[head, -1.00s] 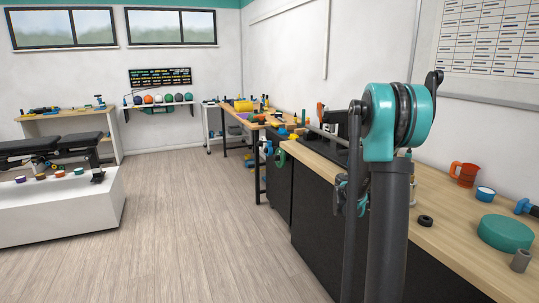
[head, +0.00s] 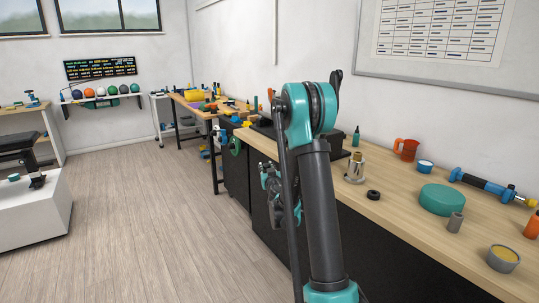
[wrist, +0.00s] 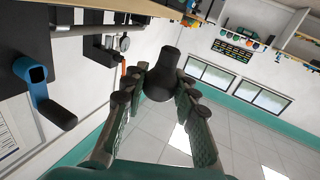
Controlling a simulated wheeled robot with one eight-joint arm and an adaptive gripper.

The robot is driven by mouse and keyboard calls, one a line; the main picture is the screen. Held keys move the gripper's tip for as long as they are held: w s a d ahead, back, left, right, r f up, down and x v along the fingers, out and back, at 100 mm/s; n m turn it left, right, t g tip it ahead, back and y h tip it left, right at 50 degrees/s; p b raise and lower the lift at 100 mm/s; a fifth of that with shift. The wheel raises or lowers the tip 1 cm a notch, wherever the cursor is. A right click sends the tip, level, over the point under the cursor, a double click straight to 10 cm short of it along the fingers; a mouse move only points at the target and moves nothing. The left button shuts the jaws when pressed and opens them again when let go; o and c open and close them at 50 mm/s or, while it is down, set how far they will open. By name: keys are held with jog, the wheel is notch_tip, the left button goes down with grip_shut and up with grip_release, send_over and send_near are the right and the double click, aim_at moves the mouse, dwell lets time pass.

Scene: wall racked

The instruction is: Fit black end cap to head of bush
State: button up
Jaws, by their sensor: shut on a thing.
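My gripper (wrist: 160,90) is shut on a black flared piece (wrist: 164,72) in the wrist view, which looks like the black end cap. Its narrower end points away from the palm. In the head view my gripper (head: 275,188) hangs in front of the bench's dark front, partly hidden by my arm, and the held piece cannot be made out there. A metal flanged piece (head: 355,168), possibly the bush, stands upright on the wooden bench (head: 395,215), right of my arm and apart from my gripper. A grey hollow cylinder (head: 455,223) also stands there.
The bench also holds a black ring (head: 373,195), a teal round block (head: 441,200), an orange mug (head: 406,149), a blue-and-white cup (head: 425,166), a blue-and-black tool (head: 485,184) and a grey tin (head: 503,258). The floor (head: 150,220) on the left is clear.

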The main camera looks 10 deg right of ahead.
jog(key=s+d+r+m+g+h, duration=0.2)
jog(key=d+r+m+h, duration=0.15)
jog(key=d, duration=0.45)
jog(key=s+d+r+m+g+h, duration=0.25)
jog(key=d+h, duration=0.25)
jog(key=d, duration=0.3)
jog(key=s+d+r+m+g+h, duration=0.1)
jog(key=d+r+m+h, duration=0.15)
jog(key=d+h, duration=0.4)
jog(key=s+d+r+m+g+h, duration=0.1)
jog(key=s+d+r+m+g, duration=0.4)
jog(key=s, duration=0.5)
jog(key=s+d+r+m+g+h, duration=0.1)
jog(key=s+d+r+m+g, duration=0.5)
jog(key=s+d+g, duration=0.3)
jog(key=shift+s+d+r+g+h, duration=0.25)
jog(key=shift+s+d+g+h, duration=0.25)
jog(key=shift+s, duration=0.5)
jog(key=shift+a, duration=0.1)
notch_tip(320, 180, down, 20)
jog(key=shift+r, duration=0.2)
jog(key=shift+f, duration=0.2)
